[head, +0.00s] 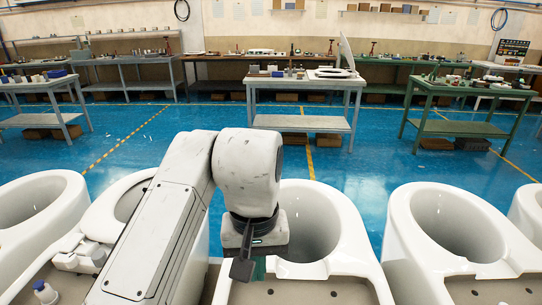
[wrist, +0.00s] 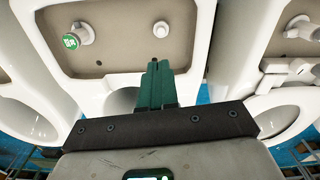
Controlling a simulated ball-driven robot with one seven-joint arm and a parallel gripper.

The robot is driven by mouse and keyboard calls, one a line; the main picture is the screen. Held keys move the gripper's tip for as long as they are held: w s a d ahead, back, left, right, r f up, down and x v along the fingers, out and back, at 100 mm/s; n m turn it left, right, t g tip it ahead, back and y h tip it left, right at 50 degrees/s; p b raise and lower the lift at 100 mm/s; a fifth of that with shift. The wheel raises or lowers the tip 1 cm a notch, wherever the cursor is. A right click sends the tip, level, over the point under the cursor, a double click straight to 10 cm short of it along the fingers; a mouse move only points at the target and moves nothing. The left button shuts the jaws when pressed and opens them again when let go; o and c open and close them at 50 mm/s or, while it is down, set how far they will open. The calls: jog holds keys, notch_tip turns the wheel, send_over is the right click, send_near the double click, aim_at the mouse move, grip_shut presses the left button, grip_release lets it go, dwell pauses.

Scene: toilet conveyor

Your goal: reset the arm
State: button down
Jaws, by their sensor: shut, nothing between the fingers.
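The height of the fingertips above the toilet is hard to tell.
More white toilets stand in a row at left (head: 40,210) and right (head: 450,225). Beyond lie a clear blue floor (head: 150,140) and workbenches, including a green one (head: 470,90).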

jog(key=w+d+f+m+t+h, duration=0.1)
jog(key=d+f, duration=0.1)
jog(key=d, duration=0.6)
jog(key=d+f+m+t+h, duration=0.1)
jog(key=d+f, duration=0.2)
jog(key=d, duration=0.6)
jog(key=w+d+f+m+t+h, duration=0.1)
jog(key=d+f, duration=0.2)
jog(key=d, duration=0.6)
jog(key=shift+w+d+f+h, duration=0.1)
jog(key=shift+w+d+h, duration=0.15)
jog(key=shift+w+h, duration=0.15)
jog(key=s+d+f+n, duration=0.1)
jog(key=s+d+f, duration=0.9)
jog(key=s+f, duration=0.3)
jog(key=s+a+f+g+y, duration=0.1)
jog(key=s+a+f, duration=0.2)
jog(key=s, duration=0.5)
jog(key=s+a+f+g+y, duration=0.1)
jog(key=s+a+f+y, duration=0.1)
jog(key=s, duration=0.6)
jog(key=shift+s+a+f+y, duration=0.15)
jog(key=shift+a+f+y, duration=0.15)
jog(key=shift+a+f, duration=0.35)
jog(key=shift+d+f, duration=0.1)
jog(key=shift+d, duration=0.05)
